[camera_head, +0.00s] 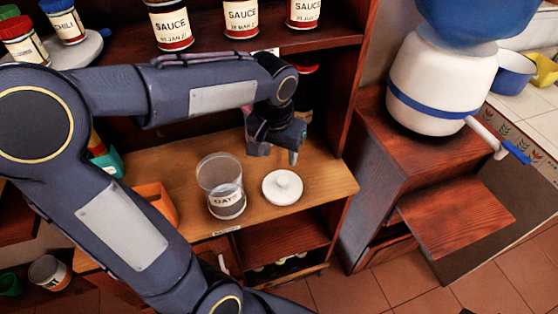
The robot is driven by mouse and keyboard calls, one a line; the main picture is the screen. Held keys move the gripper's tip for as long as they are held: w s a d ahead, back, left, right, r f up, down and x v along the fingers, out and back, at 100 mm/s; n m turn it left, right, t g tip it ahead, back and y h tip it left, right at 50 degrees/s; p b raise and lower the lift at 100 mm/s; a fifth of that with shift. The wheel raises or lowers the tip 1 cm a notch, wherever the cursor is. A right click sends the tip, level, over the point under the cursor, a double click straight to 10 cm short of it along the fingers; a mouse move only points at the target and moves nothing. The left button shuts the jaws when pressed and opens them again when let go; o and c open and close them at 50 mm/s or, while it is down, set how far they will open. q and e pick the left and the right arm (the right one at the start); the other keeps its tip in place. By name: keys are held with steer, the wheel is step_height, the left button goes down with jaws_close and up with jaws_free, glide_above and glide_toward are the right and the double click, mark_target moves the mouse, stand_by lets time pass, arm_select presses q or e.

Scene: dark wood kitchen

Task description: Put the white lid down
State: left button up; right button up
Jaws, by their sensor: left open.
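The white lid (283,187) is round with a small knob on top. It lies flat on the light wood shelf (268,216), just right of a clear jar labelled OAT (222,185). The jar stands upright with no lid on it and has some contents low down. My left gripper (276,152) hangs above and behind the lid, apart from it. Its jaws are open and hold nothing. My right gripper is not in view.
An orange box (158,203) and a teal container (107,162) stand left of the jar. Several sauce jars (241,17) line the upper shelf. The cabinet's side wall rises to the right. A white and blue grinder (440,85) stands further right.

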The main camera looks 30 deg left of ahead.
arm_select(q)
steer(key=s+d+t+h, duration=0.3)
steer(key=s+d+h, duration=0.1)
steer(key=s, duration=1.1)
steer(key=shift+f+n+t, duration=0.2)
steer(key=shift+n+t, duration=0.2)
